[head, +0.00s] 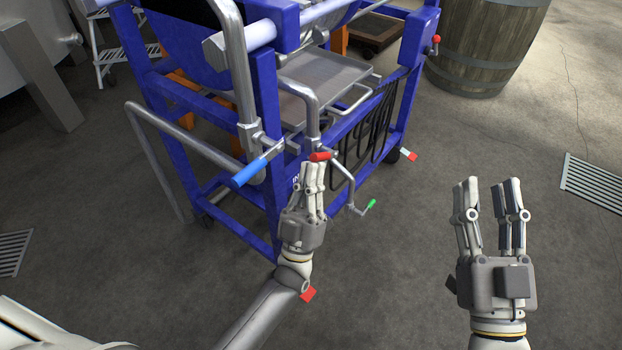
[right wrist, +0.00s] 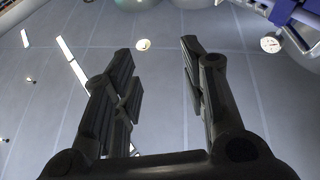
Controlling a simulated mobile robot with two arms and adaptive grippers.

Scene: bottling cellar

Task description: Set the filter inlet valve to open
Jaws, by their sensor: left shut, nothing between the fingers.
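The filter stands on a blue frame (head: 270,150) with steel pipes. A valve with a blue lever (head: 250,172) sits on the near vertical pipe, the lever pointing down-left. A small red handle (head: 321,156) sits on another pipe to its right, and a green-tipped handle (head: 371,204) lies lower right.
A metal tray (head: 325,72) sits inside the frame, and black hoses (head: 375,125) hang on its right side. A wooden barrel (head: 488,45) stands at the back right. A bent steel pipe (head: 180,140) juts out left. Open floor lies to the right, with a drain grate (head: 593,182).

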